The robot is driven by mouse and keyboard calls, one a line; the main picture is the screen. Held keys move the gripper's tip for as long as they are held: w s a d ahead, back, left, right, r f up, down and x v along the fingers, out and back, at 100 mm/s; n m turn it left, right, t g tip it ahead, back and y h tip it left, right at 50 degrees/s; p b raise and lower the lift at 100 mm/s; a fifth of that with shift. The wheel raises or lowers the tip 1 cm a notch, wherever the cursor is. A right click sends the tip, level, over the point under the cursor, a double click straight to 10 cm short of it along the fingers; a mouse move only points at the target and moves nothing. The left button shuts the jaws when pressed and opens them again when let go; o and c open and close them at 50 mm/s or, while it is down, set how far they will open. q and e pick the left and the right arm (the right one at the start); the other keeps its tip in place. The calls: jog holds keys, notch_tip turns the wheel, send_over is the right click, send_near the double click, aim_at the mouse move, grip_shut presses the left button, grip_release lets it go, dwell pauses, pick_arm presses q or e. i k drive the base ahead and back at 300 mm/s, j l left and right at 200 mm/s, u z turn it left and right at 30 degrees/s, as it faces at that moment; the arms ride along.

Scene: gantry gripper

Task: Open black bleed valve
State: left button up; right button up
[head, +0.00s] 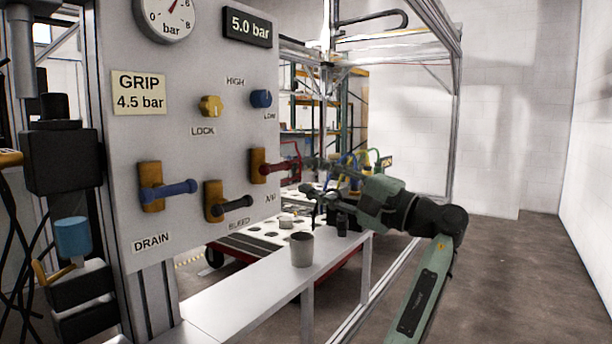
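The black bleed valve has a black lever (235,206) on an orange-brown body (213,202), low on the grey panel (190,125). Its lever points right and slightly up, above the BLEED label (239,223).
A blue-levered DRAIN valve (152,190) sits left of the bleed valve. Yellow (210,106) and blue (261,99) knobs are above. A grey cup (302,249) stands on the white bench (250,290) below. Open floor lies at right.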

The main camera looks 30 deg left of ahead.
aim_at(217, 209)
jog(key=k+l, duration=0.1)
jog(key=l, duration=1.4)
